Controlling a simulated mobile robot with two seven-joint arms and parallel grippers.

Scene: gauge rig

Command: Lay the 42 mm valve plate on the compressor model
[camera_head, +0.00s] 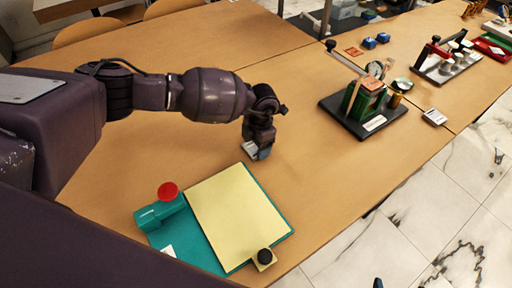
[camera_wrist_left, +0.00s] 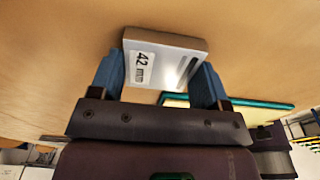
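The valve plate (camera_wrist_left: 160,62) is a pale grey block marked "42 mm" in the left wrist view. My left gripper (camera_head: 256,152) points down over the table, with the plate between its blue fingers, which touch its two sides. Whether the plate rests on the table or hangs just above it is hard to tell. A teal board (camera_head: 208,252) with a cream sheet (camera_head: 236,213) lies just in front of this gripper. A rig with green blocks (camera_head: 364,101) stands on a black base farther right. Neither is labelled as the compressor model. Of my right gripper, at most a dark tip (camera_head: 378,283) shows.
The teal board carries a teal cylinder (camera_head: 160,212), a red disc (camera_head: 168,191) and a black knob (camera_head: 264,256). Blue blocks (camera_head: 369,43) and another rig (camera_head: 443,67) stand farther back. The wooden table (camera_head: 300,105) is clear between my left gripper and the black base.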

